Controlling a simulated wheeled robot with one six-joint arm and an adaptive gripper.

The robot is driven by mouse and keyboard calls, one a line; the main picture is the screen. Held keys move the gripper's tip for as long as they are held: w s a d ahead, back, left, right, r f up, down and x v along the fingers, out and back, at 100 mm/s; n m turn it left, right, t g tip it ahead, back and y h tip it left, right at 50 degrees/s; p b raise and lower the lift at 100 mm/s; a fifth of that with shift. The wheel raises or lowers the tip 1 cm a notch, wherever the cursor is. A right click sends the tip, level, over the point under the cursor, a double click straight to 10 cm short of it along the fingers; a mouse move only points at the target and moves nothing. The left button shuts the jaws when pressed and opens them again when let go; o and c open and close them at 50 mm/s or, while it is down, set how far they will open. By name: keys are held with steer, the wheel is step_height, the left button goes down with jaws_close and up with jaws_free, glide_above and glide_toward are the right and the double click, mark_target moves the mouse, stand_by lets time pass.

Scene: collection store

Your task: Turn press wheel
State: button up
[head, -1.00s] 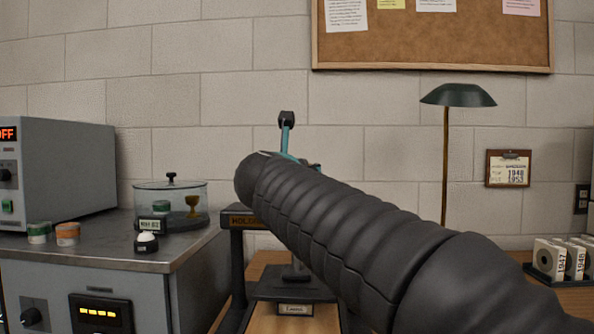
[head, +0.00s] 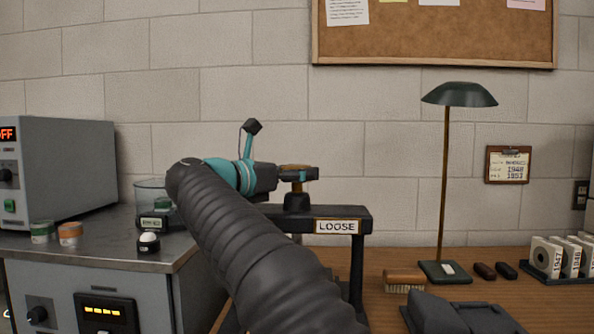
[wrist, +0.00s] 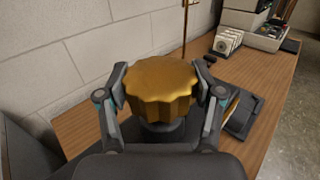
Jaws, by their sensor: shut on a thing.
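The press wheel (wrist: 160,88) is a brass-coloured knob with a scalloped rim, filling the middle of the wrist view. My gripper (wrist: 161,84) is shut on it, one finger pad at its left side and one at its right. The press is a dark frame whose label reads "LOOSE". My arm hides the left part of the press and what lies below the crossbar.
A glass-covered dish (head: 150,190) and small jars stand on the grey cabinet (head: 100,262) at left. A green lamp (head: 459,95), a brush (head: 404,281) and a dark folded thing (head: 460,313) are on the wooden bench at right. The wall stands close behind.

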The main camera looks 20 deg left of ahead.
steer(key=shift+m+g+h, duration=1.2)
steer(key=shift+m+h, duration=0.1)
steer(key=shift+h, duration=0.3)
steer(key=o, duration=1.1)
steer(key=shift+o, duration=0.2)
steer(key=shift+n+t+y, duration=1.1)
steer(key=shift+y, duration=0.3)
